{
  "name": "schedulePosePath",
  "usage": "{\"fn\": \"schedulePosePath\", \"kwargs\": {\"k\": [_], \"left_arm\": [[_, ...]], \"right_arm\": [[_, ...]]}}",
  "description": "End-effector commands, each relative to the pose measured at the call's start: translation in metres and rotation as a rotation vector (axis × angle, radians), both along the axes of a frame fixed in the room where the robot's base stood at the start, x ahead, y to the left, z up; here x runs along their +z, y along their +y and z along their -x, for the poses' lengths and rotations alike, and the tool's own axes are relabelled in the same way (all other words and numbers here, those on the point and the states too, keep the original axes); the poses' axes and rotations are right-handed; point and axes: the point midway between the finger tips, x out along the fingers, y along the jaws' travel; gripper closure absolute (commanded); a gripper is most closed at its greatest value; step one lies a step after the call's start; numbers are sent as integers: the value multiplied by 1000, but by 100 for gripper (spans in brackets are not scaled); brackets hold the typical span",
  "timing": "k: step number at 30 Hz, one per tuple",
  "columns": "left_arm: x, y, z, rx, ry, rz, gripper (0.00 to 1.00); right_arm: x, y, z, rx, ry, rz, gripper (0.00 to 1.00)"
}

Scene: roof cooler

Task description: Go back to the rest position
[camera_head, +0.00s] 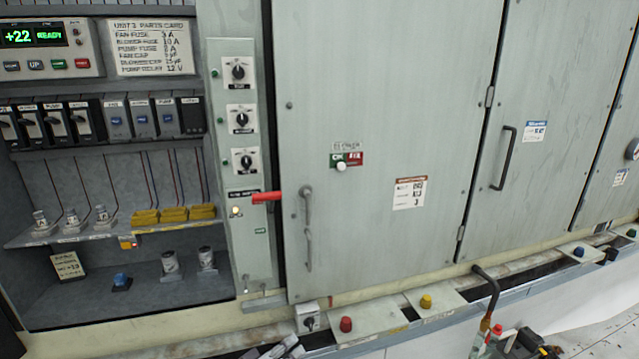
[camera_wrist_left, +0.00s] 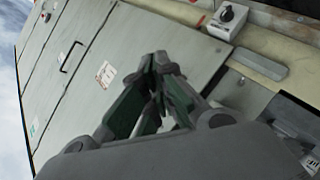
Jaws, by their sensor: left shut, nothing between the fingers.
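My left gripper (camera_head: 288,345) is at the bottom edge of the head view, low in front of the cabinet and below the knob box. Only its grey end shows there. In the left wrist view its fingers (camera_wrist_left: 160,62) are closed together with nothing held between them. Behind them in that view are the grey cabinet door and the knob box (camera_wrist_left: 228,20).
A tall grey door (camera_head: 385,130) fills the middle. A red lever (camera_head: 266,197) sticks out beside it. An open bay with a shelf (camera_head: 120,232) is at left. A ledge (camera_head: 380,326) with coloured buttons runs below.

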Motion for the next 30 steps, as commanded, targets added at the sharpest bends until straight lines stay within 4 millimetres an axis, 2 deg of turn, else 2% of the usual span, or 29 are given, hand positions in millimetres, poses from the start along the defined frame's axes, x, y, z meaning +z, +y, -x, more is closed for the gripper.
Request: {"fn": "schedulePosePath", "kwargs": {"k": [6, 15, 21, 30], "left_arm": [[-50, 32, 29, -59, 106, -277, 100], [-105, 87, 81, -169, 286, -626, 100], [-124, 118, 113, -236, 392, -782, 100], [-137, 147, 144, -302, 495, -909, 100]], "right_arm": [[0, 1, 0, 0, 0, -1, 100], [0, 5, 0, -2, 0, -5, 100], [0, 6, 0, -2, 0, -6, 100], [0, 5, 0, -3, 0, -5, 100]]}}
